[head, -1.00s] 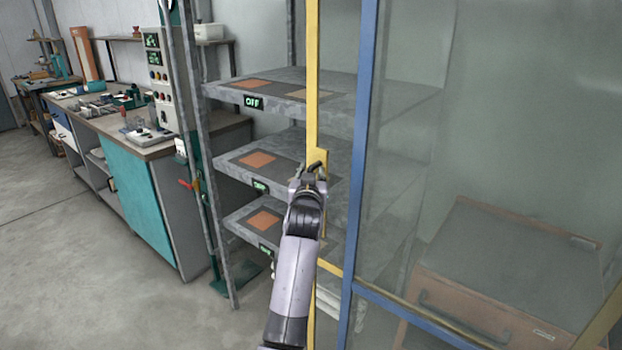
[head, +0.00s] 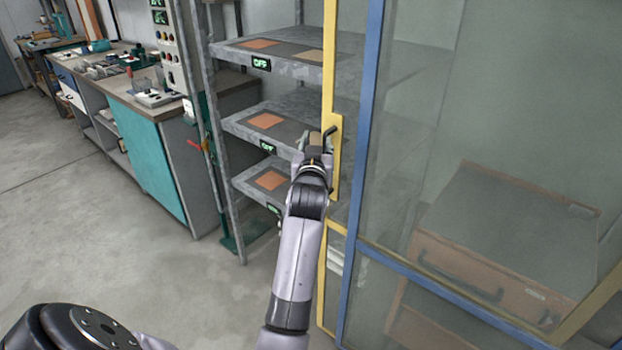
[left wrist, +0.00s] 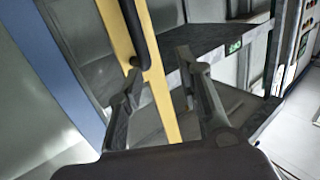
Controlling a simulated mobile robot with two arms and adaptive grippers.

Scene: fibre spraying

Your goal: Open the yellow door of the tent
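The tent's yellow door frame (head: 328,75) stands upright left of a blue post (head: 362,130). A dark handle (head: 330,131) sits on a wider yellow plate (head: 335,165) on the frame. My left gripper (head: 316,143) is at handle height, just left of the plate. In the left wrist view the gripper (left wrist: 158,58) is open, with its two fingers apart. The yellow frame (left wrist: 152,75) runs between and beyond them, and the handle (left wrist: 135,30) ends near the left fingertip. I cannot tell whether they touch. My right gripper is not in view.
Grey shelves (head: 290,120) with orange panels stand behind the frame. A clear tent wall fills the right, with a brown case (head: 480,270) behind it. A workbench (head: 150,165) stands at the left. The grey floor (head: 60,220) in front of it is clear.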

